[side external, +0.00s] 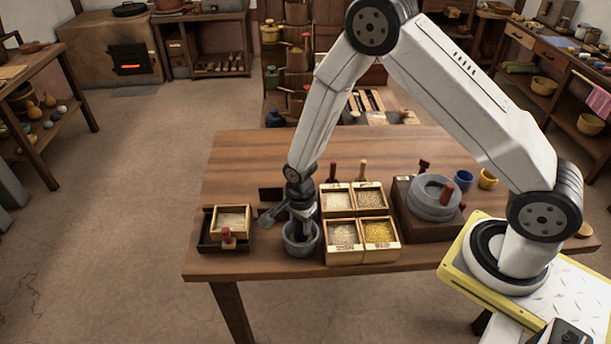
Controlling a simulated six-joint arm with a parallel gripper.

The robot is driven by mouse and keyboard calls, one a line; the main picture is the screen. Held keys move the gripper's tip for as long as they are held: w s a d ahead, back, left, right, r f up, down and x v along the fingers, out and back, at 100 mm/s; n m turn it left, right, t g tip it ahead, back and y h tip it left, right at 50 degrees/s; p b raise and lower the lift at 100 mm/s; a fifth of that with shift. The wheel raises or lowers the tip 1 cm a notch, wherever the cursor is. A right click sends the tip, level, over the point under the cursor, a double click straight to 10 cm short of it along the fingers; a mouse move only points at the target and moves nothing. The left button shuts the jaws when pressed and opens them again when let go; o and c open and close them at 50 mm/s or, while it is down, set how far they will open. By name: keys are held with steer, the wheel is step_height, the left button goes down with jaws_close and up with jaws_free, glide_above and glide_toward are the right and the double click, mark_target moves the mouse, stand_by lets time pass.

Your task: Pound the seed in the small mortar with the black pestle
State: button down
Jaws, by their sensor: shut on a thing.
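The small grey mortar (300,248) stands near the front edge of the wooden table, left of the grain boxes. My gripper (301,212) points down right above it, shut on the black pestle (300,230). The pestle's lower end is inside the mortar's mouth. Its tip and the seed in the mortar are hidden from this side. I cannot tell whether the tip touches the bottom.
Close right of the mortar are several wooden grain boxes (361,255), some with upright handles behind. A quern (432,197) on a dark block stands further right, near blue (463,180) and yellow cups (487,179). A small tray (212,247) with a box lies left.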

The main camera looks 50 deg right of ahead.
steer(key=shift+f, duration=0.2)
steer(key=shift+r, duration=0.1)
steer(key=shift+r, duration=2.3)
steer(key=shift+f, duration=0.1)
steer(key=shift+f, duration=2)
steer(key=shift+f, duration=0.3)
steer(key=shift+r, duration=0.1)
